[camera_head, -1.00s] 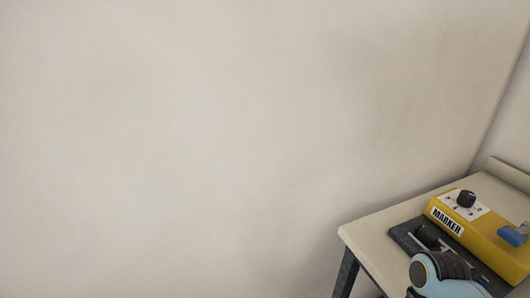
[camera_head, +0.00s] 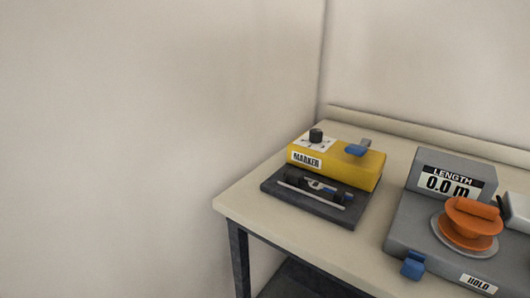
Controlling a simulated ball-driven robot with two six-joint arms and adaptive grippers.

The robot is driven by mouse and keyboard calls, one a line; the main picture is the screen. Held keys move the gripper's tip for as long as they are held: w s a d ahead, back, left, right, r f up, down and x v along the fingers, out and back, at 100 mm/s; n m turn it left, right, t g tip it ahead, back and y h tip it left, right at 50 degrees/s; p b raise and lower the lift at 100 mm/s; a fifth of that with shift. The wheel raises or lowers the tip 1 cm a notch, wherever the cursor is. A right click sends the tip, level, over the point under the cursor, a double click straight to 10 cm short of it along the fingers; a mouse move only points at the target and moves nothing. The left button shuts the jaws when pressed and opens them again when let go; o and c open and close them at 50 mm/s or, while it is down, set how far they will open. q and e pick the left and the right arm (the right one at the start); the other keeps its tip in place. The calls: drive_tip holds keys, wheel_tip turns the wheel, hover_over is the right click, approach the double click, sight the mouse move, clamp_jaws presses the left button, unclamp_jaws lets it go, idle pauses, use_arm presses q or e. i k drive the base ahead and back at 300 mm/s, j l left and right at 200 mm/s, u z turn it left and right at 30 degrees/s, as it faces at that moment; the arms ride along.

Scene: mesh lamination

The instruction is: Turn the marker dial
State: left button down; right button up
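The marker device is a yellow box (camera_head: 345,170) with a "MARKER" label on its front, standing on the left part of the table. Its dial is a black knob (camera_head: 316,135) on a white plate with printed marks at the left end of the box's top. A blue lever (camera_head: 358,149) sits at the right end of the top. A dark base (camera_head: 315,208) with a metal bar and small black and blue parts extends in front of the box. Neither of my grippers is in view, and nothing touches the dial.
A grey length device (camera_head: 448,168) reading "0.0 m" stands to the right, with an orange spool (camera_head: 468,225), a blue tab (camera_head: 412,265) and a "HOLD" label. A pale table (camera_head: 255,207) carries both devices. Walls rise behind and left; bare tabletop lies between the devices.

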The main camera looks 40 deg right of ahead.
sight(316, 135)
drive_tip(key=z, duration=1.55)
